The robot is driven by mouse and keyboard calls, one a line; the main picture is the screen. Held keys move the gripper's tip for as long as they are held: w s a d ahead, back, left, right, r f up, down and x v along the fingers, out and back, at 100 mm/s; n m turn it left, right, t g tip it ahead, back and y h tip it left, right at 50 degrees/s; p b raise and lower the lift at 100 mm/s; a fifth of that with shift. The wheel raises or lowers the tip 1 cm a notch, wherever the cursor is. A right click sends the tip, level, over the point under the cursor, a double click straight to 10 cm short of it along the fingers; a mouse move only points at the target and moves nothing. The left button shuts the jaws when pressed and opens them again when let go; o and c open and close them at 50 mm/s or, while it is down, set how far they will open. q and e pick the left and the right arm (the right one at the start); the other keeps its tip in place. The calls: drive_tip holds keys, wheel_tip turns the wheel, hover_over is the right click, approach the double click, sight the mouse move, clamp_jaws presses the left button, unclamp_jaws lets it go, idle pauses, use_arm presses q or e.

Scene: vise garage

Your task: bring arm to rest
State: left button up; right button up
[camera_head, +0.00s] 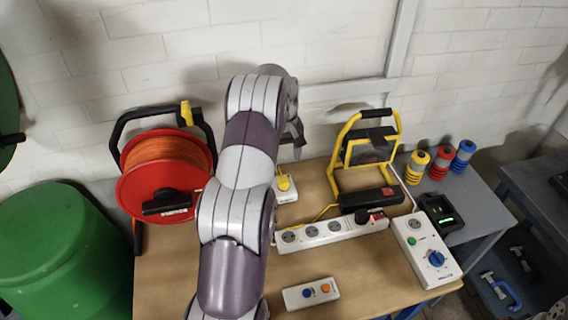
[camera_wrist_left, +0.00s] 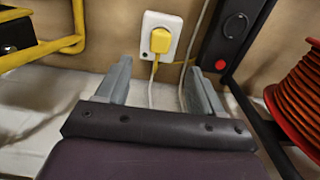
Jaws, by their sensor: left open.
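My left arm (camera_head: 240,150) rises from the bottom of the head view, up over the workbench toward the wall. My left gripper (camera_head: 295,138) is at its far end, mostly hidden behind the arm, with a grey finger showing. In the left wrist view the two grey fingers (camera_wrist_left: 158,68) stand apart with nothing between them. Beyond them is a white wall-type socket (camera_wrist_left: 160,36) with a yellow plug (camera_wrist_left: 161,40) in it, apart from the fingers. The same socket shows right of the arm in the head view (camera_head: 287,195). My right gripper is not in view.
A red cable reel (camera_head: 130,190) stands left of the arm, a yellow work lamp (camera_head: 335,165) right. A power strip (camera_head: 350,231), button box (camera_head: 311,293) and control box (camera_head: 425,250) lie on the workbench (camera_head: 385,285). A green barrel (camera_head: 60,250) is at left.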

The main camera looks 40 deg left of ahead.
use_arm(q)
wheel_tip(320, 180, up, 2)
drive_tip(key=shift+r+p, duration=0.1)
drive_tip(key=shift+p, duration=0.35)
drive_tip(key=s+d+r+m, duration=0.2)
drive_tip(key=s+d+m, duration=0.3)
drive_tip(key=s+d, duration=0.5)
drive_tip(key=s+d+r+m+t, duration=0.1)
drive_tip(key=s+d+m, duration=0.4)
drive_tip(key=s+d, duration=0.6)
drive_tip(key=d+r, duration=0.1)
drive_tip(key=d, duration=0.2)
drive_tip(key=shift+r, duration=0.15)
